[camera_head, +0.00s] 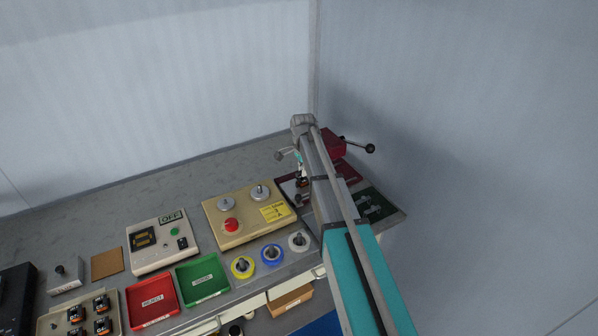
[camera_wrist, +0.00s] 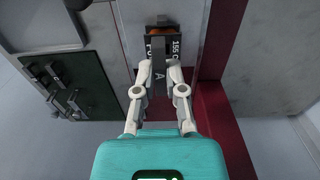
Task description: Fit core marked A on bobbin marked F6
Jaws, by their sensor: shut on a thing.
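In the wrist view, my gripper (camera_wrist: 160,91) is shut on a dark grey core (camera_wrist: 159,72) marked A. The core lies in line with a black bobbin (camera_wrist: 178,48) with copper-coloured winding at its far end, and overlaps it in the picture. White lettering on the bobbin reads partly "155 C"; its F mark is not clearly readable. Whether the core is seated in the bobbin I cannot tell. In the head view, my gripper (camera_head: 300,168) is over the dark red fixture at the bench's right, largely hidden by my arm.
The dark red fixture has a black-knobbed lever (camera_head: 370,148). A green plate with black parts (camera_head: 376,207) is to its right. A beige winder (camera_head: 245,225), yellow, blue and white spools (camera_head: 271,255), a red tray (camera_head: 152,302), a green tray (camera_head: 203,279) and a tray of several bobbins (camera_head: 55,325) stand left.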

